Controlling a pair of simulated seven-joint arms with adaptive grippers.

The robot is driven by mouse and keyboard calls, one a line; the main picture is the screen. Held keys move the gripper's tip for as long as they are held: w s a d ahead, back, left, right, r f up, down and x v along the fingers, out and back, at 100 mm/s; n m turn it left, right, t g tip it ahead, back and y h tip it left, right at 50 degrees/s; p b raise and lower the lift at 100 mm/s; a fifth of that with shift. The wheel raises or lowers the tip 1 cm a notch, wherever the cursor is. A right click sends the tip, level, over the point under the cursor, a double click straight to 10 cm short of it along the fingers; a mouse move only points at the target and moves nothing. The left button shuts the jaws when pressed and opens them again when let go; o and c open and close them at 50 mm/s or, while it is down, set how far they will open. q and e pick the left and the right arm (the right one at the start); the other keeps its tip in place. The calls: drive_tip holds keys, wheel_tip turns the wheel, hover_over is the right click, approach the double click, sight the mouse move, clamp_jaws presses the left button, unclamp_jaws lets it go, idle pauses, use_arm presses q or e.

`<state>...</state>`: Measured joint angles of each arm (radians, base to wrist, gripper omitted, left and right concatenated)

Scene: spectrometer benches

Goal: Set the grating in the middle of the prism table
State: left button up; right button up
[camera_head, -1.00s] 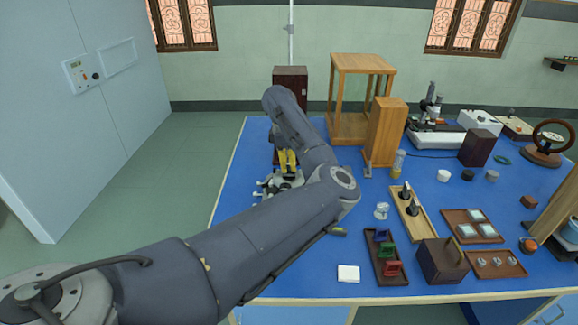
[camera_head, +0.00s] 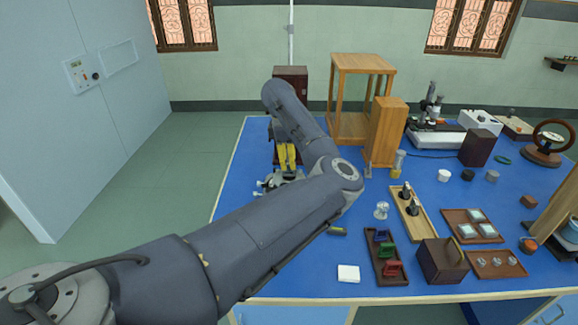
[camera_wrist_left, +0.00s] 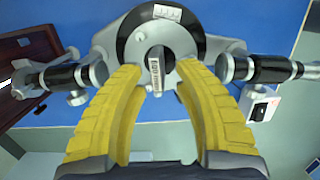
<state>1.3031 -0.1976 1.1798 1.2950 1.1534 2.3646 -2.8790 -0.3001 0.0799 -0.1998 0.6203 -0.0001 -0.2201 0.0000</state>
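My left gripper (camera_head: 286,168) points down over the spectrometer (camera_head: 282,181) on the far left of the blue bench. In the left wrist view its yellow fingers (camera_wrist_left: 160,68) are open, with a gap on each side of the grating. The grating (camera_wrist_left: 156,72) is a thin upright plate with a pale label, seen nearly edge-on between the fingertips. In the head view the grating is hidden. My right gripper is not in view.
The spectrometer's two tubes (camera_wrist_left: 62,77) (camera_wrist_left: 270,68) flank the fingers. A dark wooden box (camera_wrist_left: 35,60) lies left.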

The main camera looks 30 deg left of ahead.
use_arm(q)
wheel_tip(320, 180, up, 10)
drive_tip(key=a, duration=0.1)
drive_tip(key=shift+s, duration=0.35)
idle(0.3)
